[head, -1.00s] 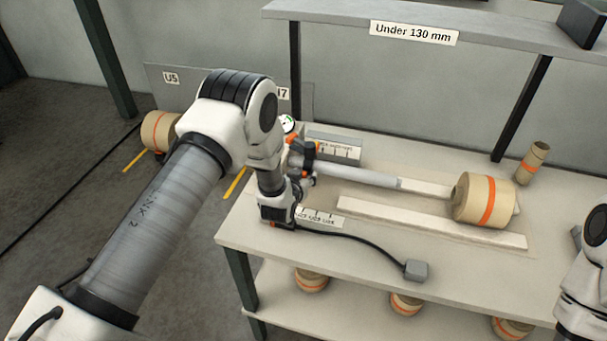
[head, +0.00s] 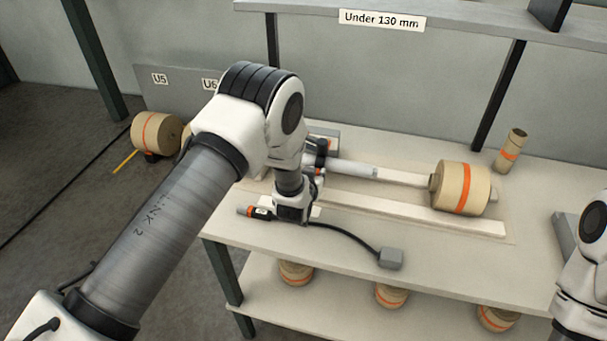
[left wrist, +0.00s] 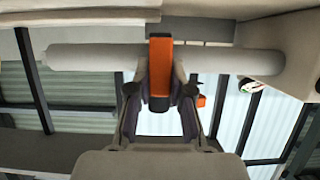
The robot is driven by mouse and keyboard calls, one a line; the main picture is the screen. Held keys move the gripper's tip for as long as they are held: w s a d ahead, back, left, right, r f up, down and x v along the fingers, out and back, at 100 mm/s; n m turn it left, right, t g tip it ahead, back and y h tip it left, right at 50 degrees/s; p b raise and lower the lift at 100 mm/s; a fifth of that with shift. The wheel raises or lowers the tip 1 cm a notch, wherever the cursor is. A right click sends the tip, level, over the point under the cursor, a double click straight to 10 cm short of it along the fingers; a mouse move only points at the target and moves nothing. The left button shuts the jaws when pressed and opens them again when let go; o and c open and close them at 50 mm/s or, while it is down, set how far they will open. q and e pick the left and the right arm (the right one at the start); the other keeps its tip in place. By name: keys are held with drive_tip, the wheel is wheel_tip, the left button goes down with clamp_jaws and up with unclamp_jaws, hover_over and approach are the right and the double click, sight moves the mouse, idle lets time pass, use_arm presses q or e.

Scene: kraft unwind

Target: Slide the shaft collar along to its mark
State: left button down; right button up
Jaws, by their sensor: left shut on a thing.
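The grey shaft (head: 350,168) lies across the bench, with its left part hidden behind my left arm in the head view. It also shows in the left wrist view (left wrist: 100,58), spanning the picture. The shaft collar (left wrist: 160,65), orange and dark, sits around the shaft between my left fingers. My left gripper (left wrist: 160,98) is shut on the collar. In the head view, the left gripper (head: 317,162) is at the shaft, left of its visible right end, and the collar is mostly hidden. I cannot make out the mark. My right gripper is out of view.
A shelf (head: 470,27) overhangs the back.

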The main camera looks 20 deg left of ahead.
use_arm(q)
drive_tip(key=shift+a, duration=0.85)
drive_tip(key=c, duration=1.3)
unclamp_jaws()
drive_tip(key=shift+d, duration=0.25)
drive_tip(key=shift+c, duration=0.2)
drive_tip(key=o, duration=0.3)
drive_tip(key=shift+w+d, duration=0.1)
drive_tip(key=shift+d, duration=0.15)
drive_tip(key=shift+f, duration=0.1)
drive_tip(key=shift+a, duration=0.2)
drive_tip(key=v, duration=1.2)
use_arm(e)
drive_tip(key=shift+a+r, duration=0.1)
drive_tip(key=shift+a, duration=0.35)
